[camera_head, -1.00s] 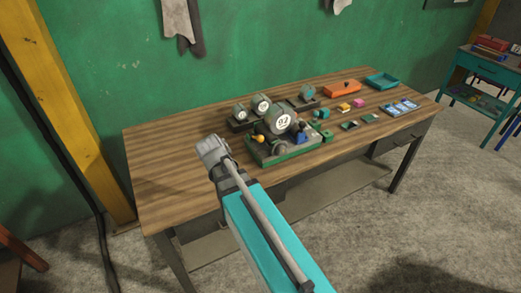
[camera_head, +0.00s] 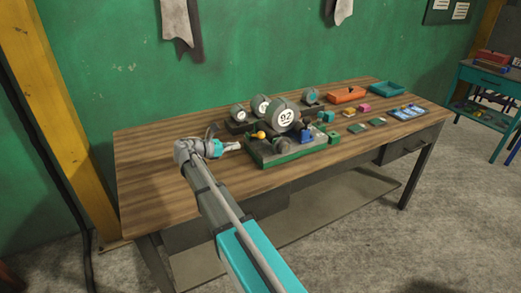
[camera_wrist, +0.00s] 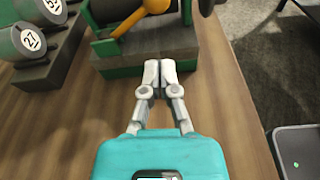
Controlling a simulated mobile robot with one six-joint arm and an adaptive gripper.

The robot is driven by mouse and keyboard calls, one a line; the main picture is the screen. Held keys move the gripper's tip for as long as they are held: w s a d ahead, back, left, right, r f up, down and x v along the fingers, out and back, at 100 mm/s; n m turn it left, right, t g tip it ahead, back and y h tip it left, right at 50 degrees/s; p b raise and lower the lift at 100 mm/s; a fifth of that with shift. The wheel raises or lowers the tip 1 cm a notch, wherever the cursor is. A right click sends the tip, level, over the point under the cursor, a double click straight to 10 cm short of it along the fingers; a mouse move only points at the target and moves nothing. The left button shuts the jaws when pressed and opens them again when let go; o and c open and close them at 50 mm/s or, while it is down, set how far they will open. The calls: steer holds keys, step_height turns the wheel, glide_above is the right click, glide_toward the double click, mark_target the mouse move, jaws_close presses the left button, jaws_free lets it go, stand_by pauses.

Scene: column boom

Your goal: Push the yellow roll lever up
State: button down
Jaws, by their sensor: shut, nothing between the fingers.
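The yellow roll lever (camera_head: 260,135) has a round knob and stands on the left side of the green and grey machine (camera_head: 285,157) on the table. In the wrist view the lever (camera_wrist: 138,16) shows at the top, cut off by the frame edge, sloping up to the right over a dark drum. My gripper (camera_head: 238,146) is at the left of the machine, fingers pointing right toward it. In the wrist view its fingertips (camera_wrist: 160,74) are together and empty, just in front of the machine's green base, below the lever. I cannot tell whether they touch the base.
Drums with numbered dials (camera_head: 262,106) stand behind the machine. Small coloured blocks (camera_head: 348,112), an orange box (camera_head: 347,95), a teal tray (camera_head: 387,88) and blue cards (camera_head: 407,112) lie to the right. The wooden table (camera_head: 150,165) is bare on the left.

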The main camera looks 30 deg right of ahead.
mark_target(258, 149)
steer(key=shift+w+r, duration=0.1)
steer(key=shift+w, duration=0.15)
steer(key=shift+d, duration=0.1)
steer(key=shift+b+x, duration=0.9)
steer(key=shift+x, duration=4)
steer(key=shift+r, duration=0.1)
